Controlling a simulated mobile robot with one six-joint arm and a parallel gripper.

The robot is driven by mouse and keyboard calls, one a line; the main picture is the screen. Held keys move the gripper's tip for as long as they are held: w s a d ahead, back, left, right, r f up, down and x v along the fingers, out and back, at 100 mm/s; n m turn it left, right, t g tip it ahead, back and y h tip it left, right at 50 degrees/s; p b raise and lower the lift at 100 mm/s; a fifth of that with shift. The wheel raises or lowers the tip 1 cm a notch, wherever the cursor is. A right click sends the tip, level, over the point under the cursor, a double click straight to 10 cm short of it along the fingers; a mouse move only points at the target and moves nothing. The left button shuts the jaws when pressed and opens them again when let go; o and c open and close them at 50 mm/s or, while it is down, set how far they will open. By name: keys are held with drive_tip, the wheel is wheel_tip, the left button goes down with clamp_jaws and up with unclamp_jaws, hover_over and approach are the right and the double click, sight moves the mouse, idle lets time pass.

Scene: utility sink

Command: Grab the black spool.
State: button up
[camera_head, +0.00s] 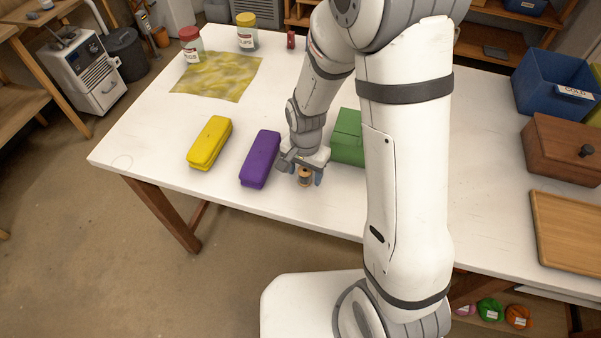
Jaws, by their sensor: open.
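A small spool (305,177) stands upright on the white table (225,205), near its front edge. It looks copper-brown with a darker top, and I cannot make out any clearly black spool. My gripper (304,173) points down over it, open, with a fingertip showing on each side of the spool. I cannot tell whether either finger touches it. The gripper body hides part of its top.
A purple case (260,159) lies close left of my gripper, with a yellow case (210,143) farther left. A green box (347,137) stands close right, partly behind my arm.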

drive_tip(key=shift+c, duration=0.3)
drive_tip(key=c, duration=1)
